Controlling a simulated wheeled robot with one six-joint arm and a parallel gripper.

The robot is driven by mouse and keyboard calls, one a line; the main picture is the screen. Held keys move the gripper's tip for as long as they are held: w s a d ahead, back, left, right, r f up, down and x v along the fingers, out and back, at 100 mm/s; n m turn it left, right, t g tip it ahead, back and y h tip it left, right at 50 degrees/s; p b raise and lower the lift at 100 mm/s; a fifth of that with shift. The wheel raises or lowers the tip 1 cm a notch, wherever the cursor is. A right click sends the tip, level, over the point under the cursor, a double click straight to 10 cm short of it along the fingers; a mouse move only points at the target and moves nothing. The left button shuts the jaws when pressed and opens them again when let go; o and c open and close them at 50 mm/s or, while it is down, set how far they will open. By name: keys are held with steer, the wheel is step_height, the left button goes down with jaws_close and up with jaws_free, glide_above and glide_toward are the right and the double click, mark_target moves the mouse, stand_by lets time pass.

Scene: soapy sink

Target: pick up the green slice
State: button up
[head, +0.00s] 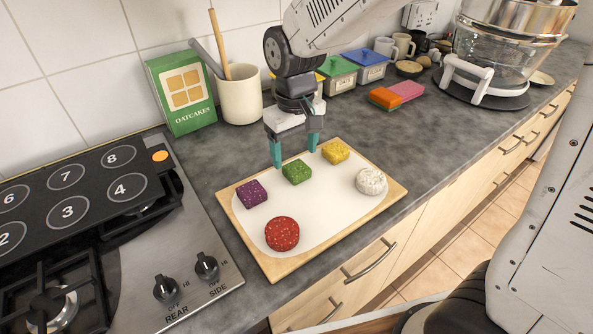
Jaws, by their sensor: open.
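The green slice (297,172) is a small speckled square block lying on the white surface of a wooden-edged board (395,192). It sits between a purple slice (251,194) and a yellow slice (335,151). My gripper (295,155) points down near the green slice, with its two teal fingers apart and nothing between them. In the picture the fingertips are just above and behind the green slice; the exact height is hard to tell. The green slice's top and front are in plain view.
A red round piece (282,234) and a whitish round piece (371,182) also lie on the board. A stove (120,230) is to the left. An oatcakes box (182,93) and a utensil crock (240,95) stand behind.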

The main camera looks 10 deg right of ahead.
mark_target(294, 165)
step_height(294, 165, down, 4)
steer(key=shift+a+r, duration=0.15)
steer(key=c, duration=1.1)
steer(key=shift+r, duration=0.1)
